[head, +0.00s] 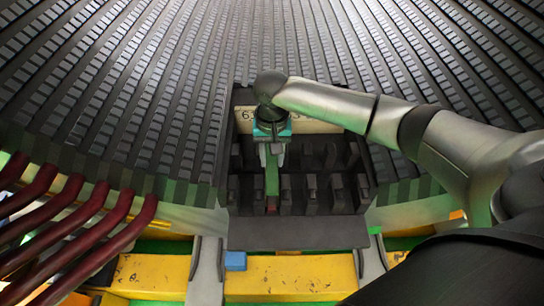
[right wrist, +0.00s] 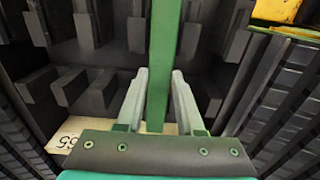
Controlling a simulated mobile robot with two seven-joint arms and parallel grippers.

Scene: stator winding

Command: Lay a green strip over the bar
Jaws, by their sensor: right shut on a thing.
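A long green strip (head: 272,178) hangs from my right gripper (head: 271,152) in the head view, over the dark slotted block (head: 297,234). In the right wrist view, the green strip (right wrist: 164,50) runs between the two pale fingers of my right gripper (right wrist: 160,76), which is shut on it. A small reddish end (head: 272,207) shows just below the strip; I cannot tell whether it is the bar or whether the strip touches it. My left gripper is not in view.
Dark red curved bars (head: 75,235) stand at the left. A yellow beam (head: 290,275) with a small blue block (head: 235,261) lies in front. Dark upright posts (head: 312,190) crowd around the strip. A pale numbered plate (head: 310,123) and the ridged stator wall (head: 150,80) lie behind.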

